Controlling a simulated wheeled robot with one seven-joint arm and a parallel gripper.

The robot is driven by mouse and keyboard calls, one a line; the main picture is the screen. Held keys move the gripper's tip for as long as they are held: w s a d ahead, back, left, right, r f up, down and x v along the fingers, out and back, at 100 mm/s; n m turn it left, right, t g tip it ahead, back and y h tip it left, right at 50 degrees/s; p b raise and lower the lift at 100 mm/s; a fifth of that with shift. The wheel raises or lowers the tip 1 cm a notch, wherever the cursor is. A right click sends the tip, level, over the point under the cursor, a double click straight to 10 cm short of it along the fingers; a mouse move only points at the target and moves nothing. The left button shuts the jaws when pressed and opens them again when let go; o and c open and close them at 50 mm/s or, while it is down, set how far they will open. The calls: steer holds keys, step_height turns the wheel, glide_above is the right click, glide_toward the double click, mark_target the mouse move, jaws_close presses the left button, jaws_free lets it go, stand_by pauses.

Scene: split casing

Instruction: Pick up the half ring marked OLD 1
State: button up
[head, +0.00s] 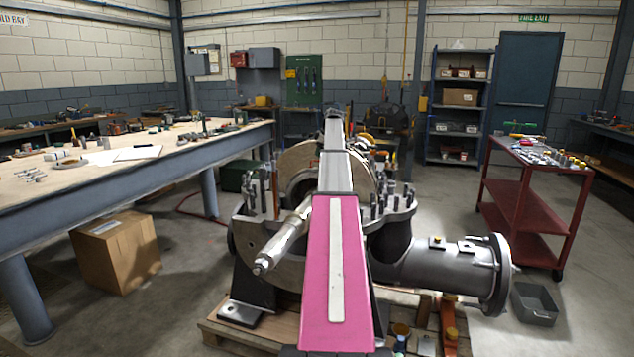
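The split casing (395,215) stands in the middle of the head view on a wooden pallet (225,335), with upright studs along its flange. A steel shaft (285,240) sticks out of it toward me. A large curved, ring-like part (294,160) shows behind the shaft, partly covered by my arm. I cannot read an OLD 1 mark anywhere, so I cannot tell which part is that half ring. My pink and grey arm reaches forward over the casing and hides its middle. My gripper cannot be made out.
A long workbench (110,175) with tools and papers runs along the left, with a cardboard box (116,250) below. A red cart (525,205) with small parts stands right. A flanged pipe (440,265) juts right toward a grey bin (534,304).

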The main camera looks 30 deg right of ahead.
mark_target(310, 168)
steer(key=x, duration=0.4)
steer(key=shift+f, duration=0.3)
steer(key=shift+c, duration=0.3)
jaws_close()
stand_by(0.8)
steer(key=shift+r, duration=0.15)
